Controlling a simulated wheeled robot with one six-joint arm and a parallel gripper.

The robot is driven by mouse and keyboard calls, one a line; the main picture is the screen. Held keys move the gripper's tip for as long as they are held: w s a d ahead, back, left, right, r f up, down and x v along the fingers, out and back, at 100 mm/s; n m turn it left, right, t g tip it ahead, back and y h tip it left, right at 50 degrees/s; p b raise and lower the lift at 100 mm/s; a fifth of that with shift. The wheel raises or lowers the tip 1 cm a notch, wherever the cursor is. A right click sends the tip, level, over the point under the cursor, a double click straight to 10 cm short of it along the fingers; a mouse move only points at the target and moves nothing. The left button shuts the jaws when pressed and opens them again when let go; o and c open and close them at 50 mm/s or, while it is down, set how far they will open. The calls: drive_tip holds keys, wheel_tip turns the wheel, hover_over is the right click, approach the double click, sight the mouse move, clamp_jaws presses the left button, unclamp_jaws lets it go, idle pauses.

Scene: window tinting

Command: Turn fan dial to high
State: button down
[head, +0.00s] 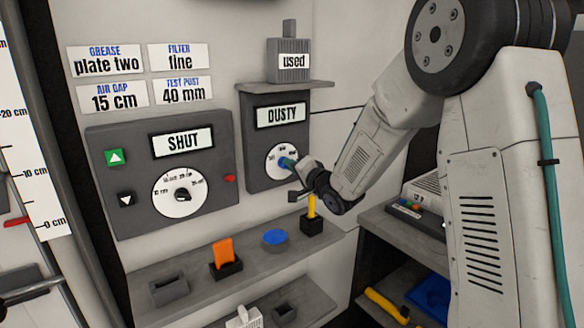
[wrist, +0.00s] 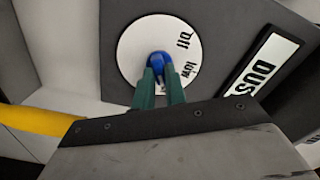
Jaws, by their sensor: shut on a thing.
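The fan dial (head: 281,162) is a white round face on the dark grey panel marked DUSTY (head: 283,114). In the wrist view, the dial face (wrist: 134,57) shows the words "Off" and "low"; the rest of its lettering is hidden. Its blue knob (wrist: 157,62) sits at the middle of the face. My gripper (head: 290,163) reaches the dial from the right. In the wrist view, its green fingers (wrist: 158,80) are shut on the blue knob, one on each side. I cannot tell which mark the knob points to.
A second panel marked SHUT (head: 183,143) with its own dial (head: 180,205) stands to the left. A shelf (head: 326,86) holding a grey box marked "used" (head: 288,65) is above. Below, a ledge holds an orange piece (head: 223,252), a blue disc (head: 275,237) and a yellow stick (head: 311,206).

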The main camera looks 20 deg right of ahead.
drive_tip(key=shift+d, duration=0.1)
drive_tip(key=c, duration=1.4)
unclamp_jaws()
drive_tip(key=shift+c, duration=0.2)
drive_tip(key=v, duration=0.7)
drive_tip(key=shift+s, duration=0.35)
drive_tip(key=shift+d, duration=0.1)
